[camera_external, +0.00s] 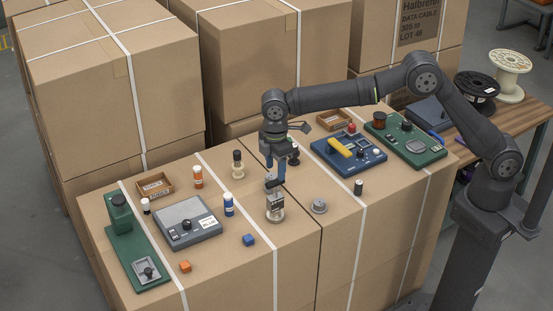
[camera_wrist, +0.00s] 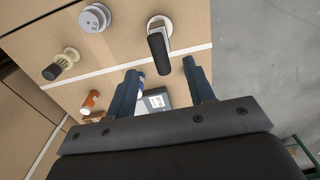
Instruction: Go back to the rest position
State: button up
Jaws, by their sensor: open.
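My gripper (camera_external: 276,178) is in the middle of the external view, pointing down above the cardboard box top (camera_external: 335,235). A small upright device on a round metal base (camera_external: 275,213) stands just below the fingers in the external view. In the wrist view, a black-handled item on a round pale base (camera_wrist: 158,47) lies beyond the fingertips.
A grey scale (camera_external: 188,222), a green press (camera_external: 122,222) and several bottles (camera_external: 229,205) stand to the left. A blue tester (camera_external: 350,160) and a green unit (camera_external: 418,150) are to the right. Tall cartons (camera_external: 110,90) rise behind. A grey disc (camera_external: 319,206) lies near the gripper.

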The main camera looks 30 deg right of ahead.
aim_at(275, 181)
notch_tip(275, 181, down, 9)
jog(key=shift+f, duration=0.2)
notch_tip(275, 181, up, 4)
jog(key=shift+f, duration=0.15)
jog(key=w+d+r, duration=0.5)
jog(key=d+r, duration=0.2)
jog(key=d, duration=0.3)
jog(key=shift+m, duration=0.4)
jog(key=w+d+f, duration=0.1)
jog(key=d, duration=0.7)
jog(key=w+d+f, duration=0.1)
jog(key=d+f, duration=0.1)
jog(key=d, duration=0.5)
jog(key=d+f, duration=0.1)
jog(key=d, duration=0.7)
jog(key=shift+w+d+f, duration=0.3)
jog(key=shift+w, duration=0.1)
jog(key=s+a+f, duration=0.1)
jog(key=a+f, duration=0.3)
jog(key=a, duration=0.3)
jog(key=shift+a+f, duration=0.2)
jog(key=shift+a, duration=0.15)
